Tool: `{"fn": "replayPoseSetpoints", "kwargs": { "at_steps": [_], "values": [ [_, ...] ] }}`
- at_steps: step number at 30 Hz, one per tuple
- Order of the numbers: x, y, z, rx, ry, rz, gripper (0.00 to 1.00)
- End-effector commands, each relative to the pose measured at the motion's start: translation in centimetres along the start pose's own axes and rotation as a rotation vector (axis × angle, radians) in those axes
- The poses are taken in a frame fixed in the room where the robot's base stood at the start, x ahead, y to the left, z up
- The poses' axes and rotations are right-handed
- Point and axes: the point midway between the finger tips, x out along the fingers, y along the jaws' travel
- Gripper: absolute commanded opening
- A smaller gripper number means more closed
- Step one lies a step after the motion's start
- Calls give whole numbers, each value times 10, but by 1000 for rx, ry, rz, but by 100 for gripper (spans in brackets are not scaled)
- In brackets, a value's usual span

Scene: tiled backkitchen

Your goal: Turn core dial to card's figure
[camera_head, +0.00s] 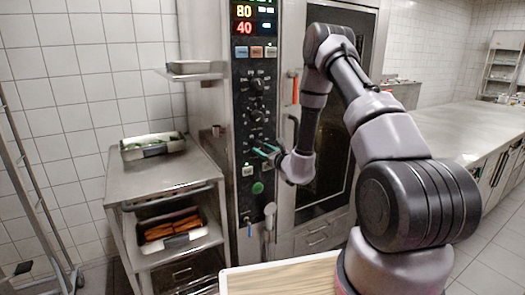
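The tall steel oven has a black control panel (243,130) with lit displays at its top, "80" in yellow (244,11) and "40" in red (244,28). A green display above them is cut off by the frame. Below are black dials, an upper one (257,87) and a middle one (256,113); their labels are too small to read. My gripper (265,152), with teal fingertips, is at the panel's lower dial area, below those two dials. It hides what is there, and contact is unclear. Its finger gap is too small to judge. I make out no readable card.
A steel cart (160,182) left of the oven carries a tray of green items (152,147) and a lower tray of orange items (170,228). A small shelf (192,74) juts out left of the panel. A wooden top (285,277) lies in front; a counter (465,130) is right.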

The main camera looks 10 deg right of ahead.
Motion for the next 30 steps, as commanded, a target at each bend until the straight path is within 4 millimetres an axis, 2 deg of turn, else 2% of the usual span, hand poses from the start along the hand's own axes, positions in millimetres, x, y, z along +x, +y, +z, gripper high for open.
{"fn": "replayPoseSetpoints", "kwargs": {
  "at_steps": [1,3,11,17,30],
  "values": [
    [0,0,0,0,0,0,22],
    [0,0,0,0,0,1,0],
    [0,0,0,24,-2,0,0],
    [0,0,0,113,-10,-1,0],
    [0,0,-1,499,-40,-7,0]
  ]
}}
